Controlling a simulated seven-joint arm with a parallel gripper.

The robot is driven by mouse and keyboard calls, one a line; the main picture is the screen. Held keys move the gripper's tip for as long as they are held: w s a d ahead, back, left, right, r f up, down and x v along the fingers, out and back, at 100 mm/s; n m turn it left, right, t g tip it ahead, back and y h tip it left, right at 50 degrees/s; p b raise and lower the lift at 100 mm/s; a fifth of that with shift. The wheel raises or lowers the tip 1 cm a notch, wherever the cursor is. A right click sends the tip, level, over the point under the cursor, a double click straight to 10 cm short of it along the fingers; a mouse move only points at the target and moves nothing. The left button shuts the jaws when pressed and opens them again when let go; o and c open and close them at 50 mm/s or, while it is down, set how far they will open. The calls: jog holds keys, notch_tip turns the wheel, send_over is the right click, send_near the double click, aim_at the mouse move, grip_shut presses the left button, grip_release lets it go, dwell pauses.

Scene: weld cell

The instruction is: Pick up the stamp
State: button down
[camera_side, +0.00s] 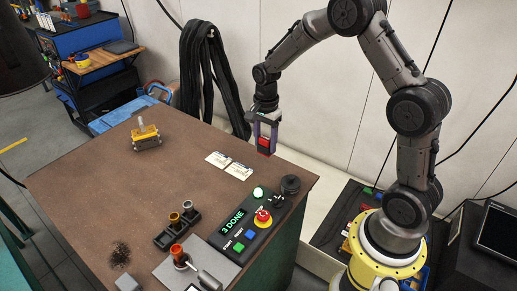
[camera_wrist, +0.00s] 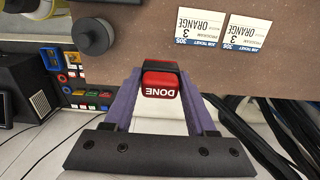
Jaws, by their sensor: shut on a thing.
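The stamp (camera_side: 265,143) is a red block with a dark part, held between the fingers of my gripper (camera_side: 264,148). In the wrist view, the red stamp (camera_wrist: 160,84) bears the word DONE, which appears upside down. My purple-fingered gripper (camera_wrist: 159,76) is shut on it. In the side view, the stamp is near the table's back right edge, beyond the two job tickets. I cannot tell how far its underside is from the table height.
Two job tickets (camera_side: 230,166) lie on the brown table (camera_side: 100,190). A round black object (camera_side: 290,184) stands near the right edge by a control panel (camera_side: 245,222) reading "3 DONE". A yellow block-like item (camera_side: 145,136) sits farther left. The table's middle is clear.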

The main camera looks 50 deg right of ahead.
jog(key=s+a+r, duration=0.2)
jog(key=s+r, duration=0.3)
jog(key=s, duration=0.5)
jog(key=shift+a+r, duration=0.3)
jog(key=c, duration=0.7)
grip_release()
jog(key=c, duration=0.6)
jog(key=shift+o, duration=0.2)
send_over(239, 170)
notch_tip(239, 170, down, 6)
jog(key=shift+s+f, duration=0.1)
jog(key=shift+f, duration=2.8)
